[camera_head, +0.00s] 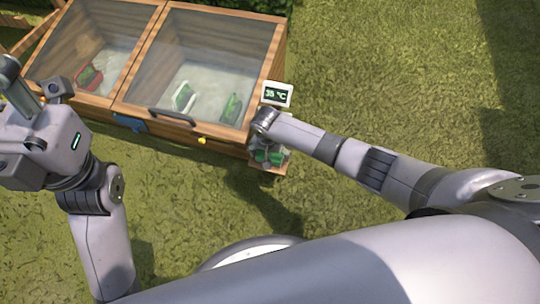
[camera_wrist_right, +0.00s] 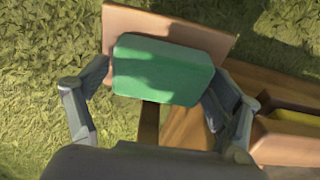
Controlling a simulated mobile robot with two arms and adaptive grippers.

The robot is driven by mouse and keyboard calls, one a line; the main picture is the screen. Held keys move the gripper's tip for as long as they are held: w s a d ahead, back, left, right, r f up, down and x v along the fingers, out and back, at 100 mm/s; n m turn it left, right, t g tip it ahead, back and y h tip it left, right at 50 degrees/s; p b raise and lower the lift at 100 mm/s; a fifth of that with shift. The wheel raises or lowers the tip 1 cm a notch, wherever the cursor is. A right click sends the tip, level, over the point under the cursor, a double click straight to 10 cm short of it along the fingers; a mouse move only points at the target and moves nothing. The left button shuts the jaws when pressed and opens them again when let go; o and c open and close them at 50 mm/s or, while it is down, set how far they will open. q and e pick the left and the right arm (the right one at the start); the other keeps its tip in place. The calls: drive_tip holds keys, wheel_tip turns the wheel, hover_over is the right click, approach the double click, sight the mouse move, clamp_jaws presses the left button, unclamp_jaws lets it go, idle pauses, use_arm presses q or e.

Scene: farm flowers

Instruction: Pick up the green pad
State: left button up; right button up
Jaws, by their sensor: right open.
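The green pad (camera_wrist_right: 162,70) is a thick rounded block in the right wrist view. It lies on a small wooden shelf (camera_wrist_right: 122,20). My right gripper (camera_wrist_right: 163,90) is open, with one finger on each side of the pad. Small gaps seem to show, but contact is hard to judge. In the head view the pad (camera_head: 262,156) is a small green patch, partly hidden by my right gripper (camera_head: 268,150). My left gripper (camera_head: 22,100) is at the left edge, far from the pad; its fingers are not clear.
A wooden cold frame (camera_head: 165,104) with glass lids stands behind the shelf. Red, white and green items show under the glass. A display (camera_head: 277,94) reading 35 °C sits at its right corner. Grass (camera_head: 400,80) to the right is clear.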

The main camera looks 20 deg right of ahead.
drive_tip(key=c, duration=0.7)
drive_tip(key=shift+r, duration=0.15)
